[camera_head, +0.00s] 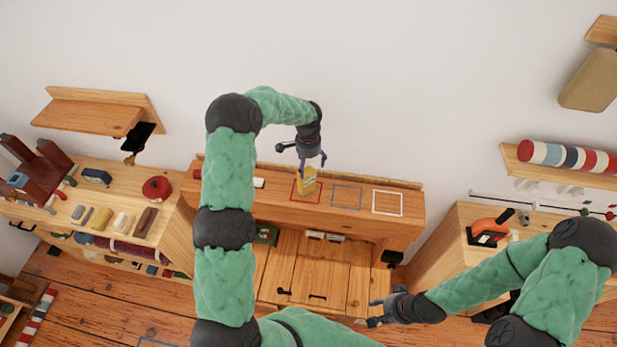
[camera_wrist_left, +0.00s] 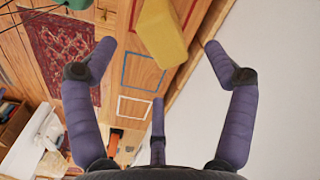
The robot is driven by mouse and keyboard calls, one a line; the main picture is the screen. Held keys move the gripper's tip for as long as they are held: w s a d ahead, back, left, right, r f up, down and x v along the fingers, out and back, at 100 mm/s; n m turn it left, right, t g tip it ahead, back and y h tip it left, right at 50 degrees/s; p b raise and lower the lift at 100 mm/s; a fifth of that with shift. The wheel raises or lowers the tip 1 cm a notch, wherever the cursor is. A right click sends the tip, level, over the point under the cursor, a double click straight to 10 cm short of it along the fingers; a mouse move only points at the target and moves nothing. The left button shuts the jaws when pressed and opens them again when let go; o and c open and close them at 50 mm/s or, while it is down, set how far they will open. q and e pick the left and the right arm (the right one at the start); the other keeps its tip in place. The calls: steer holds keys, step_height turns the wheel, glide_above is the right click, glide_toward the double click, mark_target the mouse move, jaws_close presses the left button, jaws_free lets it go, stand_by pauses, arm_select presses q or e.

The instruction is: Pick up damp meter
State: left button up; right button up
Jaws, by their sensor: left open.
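A yellow block-shaped thing (camera_head: 307,181), which I take to be the damp meter, stands in the red outlined square on the wooden bench. It also shows in the left wrist view (camera_wrist_left: 163,34), at the top between the spread fingers. Its markings are too small to read. My left gripper (camera_head: 313,163) is open and empty, close above the yellow thing; I see no finger closed on it. In the left wrist view the open fingers (camera_wrist_left: 160,75) show clearly. My right gripper (camera_head: 373,311) is open and empty, low in front of the bench, far from the yellow thing.
The bench (camera_head: 270,205) also bears a blue outlined square (camera_head: 347,196) and a white one (camera_head: 388,203), both empty. A left side table (camera_head: 125,190) holds several small items and a red round thing (camera_head: 157,188). A right cabinet (camera_head: 465,222) holds an orange-handled tool (camera_head: 489,229).

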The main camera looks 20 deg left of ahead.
mark_target(308, 172)
arm_select(q)
steer(key=f, duration=0.3)
steer(key=shift+s+f+p, duration=0.1)
steer(key=shift+s+p, duration=0.15)
steer(key=shift+p, duration=0.05)
steer(key=shift+w+f, duration=0.15)
steer(key=shift+f, duration=0.35)
step_height(308, 172, down, 4)
steer(key=shift+r+p, duration=0.25)
steer(key=shift+p, duration=0.7)
steer(key=shift+f, duration=0.7)
steer(key=c, duration=1.4)
steer(key=shift+o, duration=0.2)
steer(key=shift+r, duration=0.1)
